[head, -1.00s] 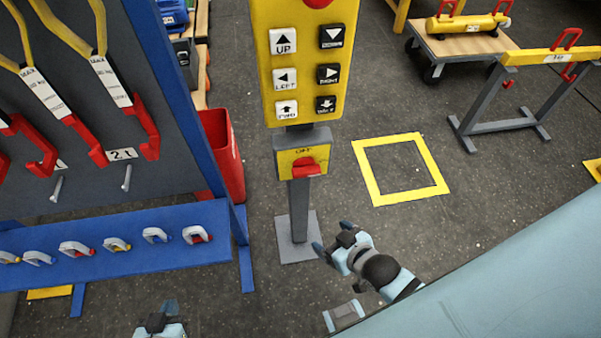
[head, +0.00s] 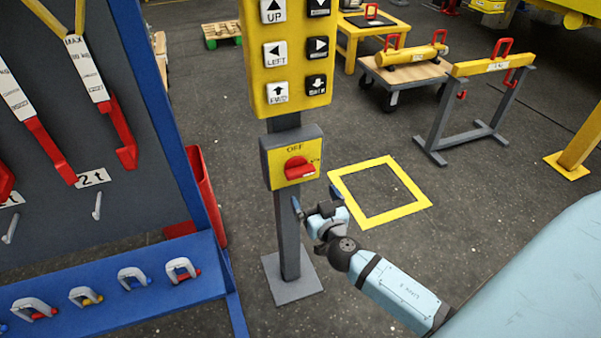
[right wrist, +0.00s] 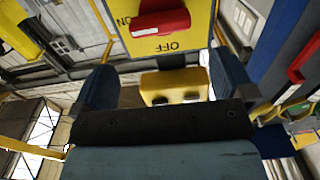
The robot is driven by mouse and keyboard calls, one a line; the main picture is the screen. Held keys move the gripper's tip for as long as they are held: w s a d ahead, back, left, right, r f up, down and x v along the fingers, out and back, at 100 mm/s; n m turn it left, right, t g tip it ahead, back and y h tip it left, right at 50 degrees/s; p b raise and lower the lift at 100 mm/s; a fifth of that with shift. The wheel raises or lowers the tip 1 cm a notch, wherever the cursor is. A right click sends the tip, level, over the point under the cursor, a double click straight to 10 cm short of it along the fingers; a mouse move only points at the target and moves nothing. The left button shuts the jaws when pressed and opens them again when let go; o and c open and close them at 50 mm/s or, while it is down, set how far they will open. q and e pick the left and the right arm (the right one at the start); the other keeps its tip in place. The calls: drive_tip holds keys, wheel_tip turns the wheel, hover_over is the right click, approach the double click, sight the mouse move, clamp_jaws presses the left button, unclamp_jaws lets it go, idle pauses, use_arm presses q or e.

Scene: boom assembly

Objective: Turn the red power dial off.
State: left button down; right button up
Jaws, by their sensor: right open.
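The red power dial (head: 299,169) sits on a yellow-faced switch box (head: 277,180) on a grey post. Its grip lies roughly level, towards the "ON" mark at the right, and "OFF" is printed above it. My right gripper (head: 316,202) is open and empty, just below the box and to the right of the post, apart from the dial. In the right wrist view the dial (right wrist: 160,20) shows upside down at the top, beyond and between the two spread fingers. My left gripper is out of view.
A yellow button pendant (head: 291,62) stands above the box on the same post. A blue rack with hooks and shackles (head: 120,285) is at the left, with a red bin (head: 207,190) beside it. A yellow floor square (head: 349,187) and open floor lie to the right.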

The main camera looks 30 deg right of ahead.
sight(302, 176)
drive_tip(key=p+x, duration=0.1)
drive_tip(key=x, duration=0.9)
drive_tip(key=shift+d+p, duration=0.1)
drive_tip(key=shift+p, duration=0.25)
drive_tip(key=shift+f, duration=0.1)
drive_tip(key=c, duration=0.6)
